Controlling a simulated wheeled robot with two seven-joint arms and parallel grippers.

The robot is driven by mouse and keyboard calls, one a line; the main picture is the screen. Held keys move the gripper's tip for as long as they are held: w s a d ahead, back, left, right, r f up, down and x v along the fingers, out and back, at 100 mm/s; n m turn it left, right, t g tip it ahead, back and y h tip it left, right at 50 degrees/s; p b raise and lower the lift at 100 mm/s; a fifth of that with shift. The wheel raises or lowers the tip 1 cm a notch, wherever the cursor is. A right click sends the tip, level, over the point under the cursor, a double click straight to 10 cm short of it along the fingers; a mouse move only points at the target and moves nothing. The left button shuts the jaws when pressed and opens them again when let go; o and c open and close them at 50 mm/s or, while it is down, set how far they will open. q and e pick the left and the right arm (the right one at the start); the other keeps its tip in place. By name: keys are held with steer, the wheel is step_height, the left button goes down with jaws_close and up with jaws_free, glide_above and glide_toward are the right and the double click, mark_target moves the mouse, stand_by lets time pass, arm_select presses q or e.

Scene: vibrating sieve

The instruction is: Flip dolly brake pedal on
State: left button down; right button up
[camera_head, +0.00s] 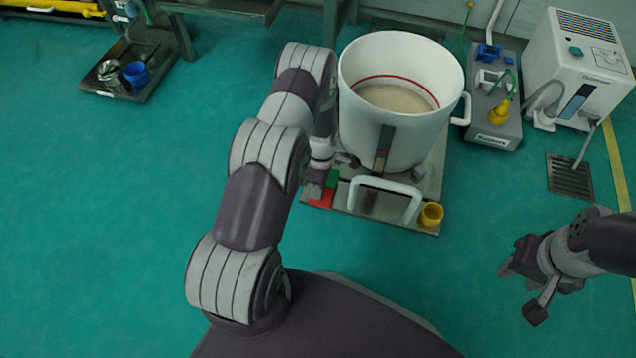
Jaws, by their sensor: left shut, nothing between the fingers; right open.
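The dolly (345,205) is a low grey platform with a white U-shaped handle (385,181) at its near side. A pedal with a red part (321,198) and a green part (332,179) sits at its near left corner; I take this as the brake pedal. My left gripper (316,186) is shut and empty, pointing down right at the pedal and partly covering it. I cannot tell whether it touches the pedal. My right gripper (522,288) is open and empty, well to the right of the dolly.
A large white drum (400,125) with pale powder stands on the dolly. A yellow cup (431,214) sits at its near right corner. A grey tray (494,128) with fittings and a white machine (580,75) stand at the right.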

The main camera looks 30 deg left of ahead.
arm_select(q)
steer(key=shift+w, duration=0.1)
steer(key=shift+w+a+r, duration=0.2)
steer(key=shift+w+r, duration=0.1)
steer(key=shift+w, duration=0.4)
steer(key=r+p, duration=0.5)
steer(key=shift+s+r, duration=0.1)
steer(key=shift+s, duration=0.3)
step_height(320, 180, up, 8)
steer(key=s+p, duration=0.2)
steer(key=p, duration=0.2)
steer(key=shift+s+d+r+p, duration=0.15)
steer(key=shift+d+r+p, duration=0.05)
steer(key=shift+d+p, duration=0.15)
